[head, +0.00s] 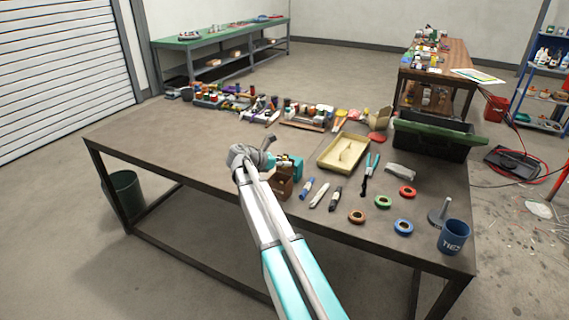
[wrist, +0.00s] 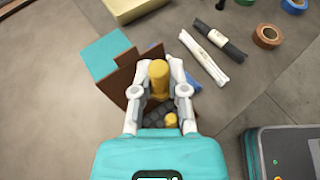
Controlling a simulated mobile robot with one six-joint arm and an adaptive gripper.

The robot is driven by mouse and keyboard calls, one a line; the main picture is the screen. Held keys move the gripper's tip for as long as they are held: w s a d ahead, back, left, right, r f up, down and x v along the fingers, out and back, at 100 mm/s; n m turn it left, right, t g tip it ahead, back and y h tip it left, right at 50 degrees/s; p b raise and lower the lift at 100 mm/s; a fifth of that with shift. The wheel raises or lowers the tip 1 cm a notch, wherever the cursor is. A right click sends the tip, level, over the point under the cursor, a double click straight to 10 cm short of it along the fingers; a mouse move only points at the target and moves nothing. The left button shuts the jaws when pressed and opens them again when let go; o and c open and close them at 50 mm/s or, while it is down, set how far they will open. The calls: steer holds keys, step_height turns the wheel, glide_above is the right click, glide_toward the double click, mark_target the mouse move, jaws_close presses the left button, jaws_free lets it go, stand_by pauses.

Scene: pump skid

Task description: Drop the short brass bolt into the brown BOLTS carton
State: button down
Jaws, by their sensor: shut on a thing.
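The brass bolt (wrist: 158,75) is upright between the two pale fingers of my gripper (wrist: 160,68) in the wrist view. My gripper is shut on it. The brown carton (wrist: 115,90), with its flaps standing open, is right beneath the gripper and bolt. Dark pieces and another brass-coloured piece (wrist: 171,120) show inside, between the fingers. In the head view the brown carton (head: 281,188) stands near the table's front edge, partly behind my arm. The fingers and held bolt cannot be made out there. No lettering is readable on the carton.
Crowded small goods line the back. The table's left part (head: 165,135) is clear.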

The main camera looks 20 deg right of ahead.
stand_by(0.3)
steer(key=c, duration=0.6)
jaws_free()
steer(key=s+a+f+m+y+p, duration=0.1)
steer(key=s+a+m+y+p, duration=0.1)
steer(key=s+a+m+y, duration=0.2)
steer(key=s+a+f+m+y+p, duration=0.2)
steer(key=s+a+m+y, duration=0.3)
steer(key=s+a+m, duration=0.3)
steer(key=s+a+f+m+y+p, duration=0.1)
steer(key=s+a+m+y+p, duration=0.2)
steer(key=s+a+m, duration=0.3)
steer(key=shift+s+a+f+y, duration=0.1)
steer(key=shift+s+a+y, duration=0.15)
steer(key=shift+s+a, duration=0.85)
steer(key=shift+s+a+f+y, duration=0.15)
steer(key=shift+s+a, duration=0.5)
steer(key=shift+s, duration=0.9)
steer(key=shift+s+a+f+y, duration=0.1)
steer(key=shift+s+a+y, duration=0.2)
steer(key=shift+s+a, duration=0.8)
steer(key=shift+s+d, duration=0.15)
steer(key=shift+d, duration=0.15)
